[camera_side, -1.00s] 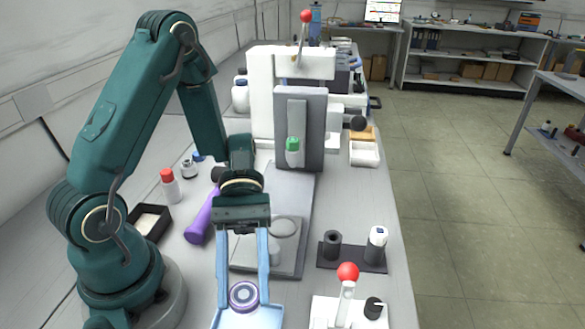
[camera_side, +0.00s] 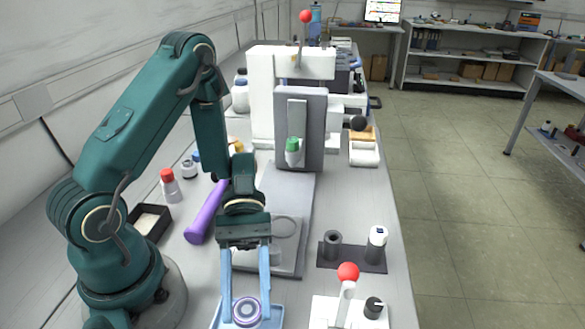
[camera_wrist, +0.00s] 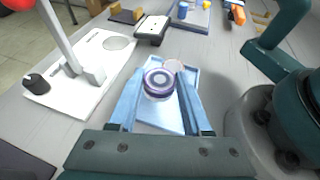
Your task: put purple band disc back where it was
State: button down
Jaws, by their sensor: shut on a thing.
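The purple band disc (camera_side: 247,310) is round and pale with a purple ring. My gripper (camera_side: 246,308) has its two light blue fingers shut on it. The disc also shows between the fingertips in the wrist view (camera_wrist: 158,83). A light blue tray (camera_wrist: 189,110) lies under and around the disc. I cannot tell whether the disc touches the tray floor. A pale round disc (camera_wrist: 174,66) lies in the tray just beyond the held one.
A white base with a red-knobbed lever (camera_side: 347,272) and black knob stands right of the tray. A dark rack (camera_side: 352,257) with upright cylinders is behind it. A purple cylinder (camera_side: 205,213) lies left of the grey stand plate (camera_side: 284,250). A white press stands farther back.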

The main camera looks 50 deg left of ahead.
jog(key=shift+f, duration=0.95)
jog(key=shift+c, duration=1.3)
grip_release()
jog(key=v, duration=0.5)
jog(key=shift+w+r+m+y, duration=0.25)
jog(key=shift+r+m+y, duration=0.05)
jog(key=shift+r, duration=0.05)
jog(key=a+r+m+t+y, duration=0.4)
jog(key=r+m+t+y, duration=0.7)
jog(key=t, duration=0.1)
jog(key=shift+s+r, duration=0.15)
jog(key=shift+r, duration=0.05)
